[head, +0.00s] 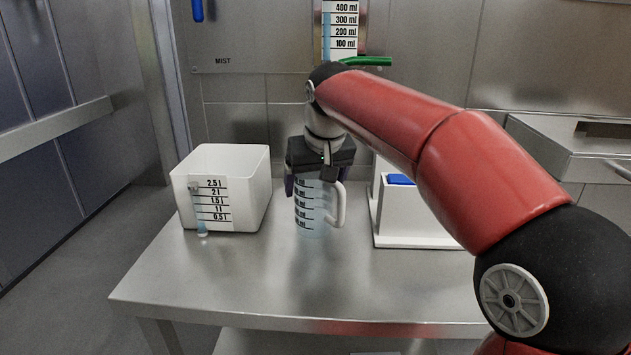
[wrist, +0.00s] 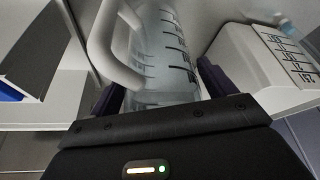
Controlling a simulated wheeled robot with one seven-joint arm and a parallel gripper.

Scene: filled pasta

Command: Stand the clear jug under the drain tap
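The clear jug (head: 312,215), with black scale marks and a white handle, is upright at the middle of the steel table. My gripper (head: 317,180) points down at its top, with one finger on each side of the body. In the wrist view the jug (wrist: 165,65) fills the space between the fingers (wrist: 162,95), which appear to press on its sides. I cannot tell whether its base touches the table. A green lever (head: 368,61) sticks out below a graduated wall tank (head: 341,32). My arm hides what is beneath it, so no tap outlet shows.
A white tub (head: 243,213) with a litre scale stands left of the jug, with a small gap. A white box-like holder (head: 400,238) with a blue item (head: 399,179) stands right. The table's front (head: 290,295) is clear. A steel unit (head: 580,150) is at the right.

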